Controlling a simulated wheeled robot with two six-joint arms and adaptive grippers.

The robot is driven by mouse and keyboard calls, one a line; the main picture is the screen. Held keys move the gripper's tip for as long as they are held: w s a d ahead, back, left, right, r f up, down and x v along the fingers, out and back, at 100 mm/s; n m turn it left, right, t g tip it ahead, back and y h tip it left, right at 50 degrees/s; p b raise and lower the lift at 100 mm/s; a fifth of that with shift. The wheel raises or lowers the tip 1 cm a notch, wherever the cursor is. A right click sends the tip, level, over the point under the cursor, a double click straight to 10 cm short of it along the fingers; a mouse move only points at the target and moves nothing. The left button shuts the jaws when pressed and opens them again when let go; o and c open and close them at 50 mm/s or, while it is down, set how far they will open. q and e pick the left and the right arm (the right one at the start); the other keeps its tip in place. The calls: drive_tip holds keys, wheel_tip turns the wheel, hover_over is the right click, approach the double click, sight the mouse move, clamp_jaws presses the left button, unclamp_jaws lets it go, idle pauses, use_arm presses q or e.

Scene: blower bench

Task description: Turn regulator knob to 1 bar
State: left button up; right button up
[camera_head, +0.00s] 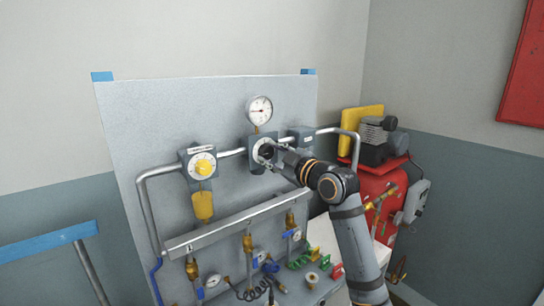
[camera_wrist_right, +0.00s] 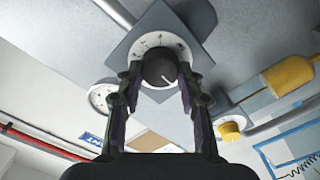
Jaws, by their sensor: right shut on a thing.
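The regulator knob (camera_wrist_right: 159,67) is dark, round and has a white pointer line toward the lower right in the wrist view. A white dial ring with marks surrounds it on a grey regulator body (camera_head: 256,141). My right gripper (camera_wrist_right: 159,80) has its fingers on both sides of the knob and is shut on it. In the head view my right gripper (camera_head: 272,155) partly hides the knob. A round white pressure gauge (camera_head: 260,110) stands above the regulator; its exact reading is too small to tell. It also shows in the wrist view (camera_wrist_right: 98,97). My left gripper is not in view.
A second unit with a yellow knob (camera_head: 203,167) and yellow bowl (camera_head: 203,206) is left on the grey panel (camera_head: 130,120). Pipes run beside the regulator. A manifold rail (camera_head: 225,228) with several valves lies below. A red compressor (camera_head: 375,185) stands right.

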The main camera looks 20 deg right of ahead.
drive_tip(key=shift+f, duration=0.2)
drive_tip(key=o, duration=1.2)
drive_tip(key=shift+r, duration=0.15)
drive_tip(key=shift+c, duration=0.2)
drive_tip(key=v, duration=1.2)
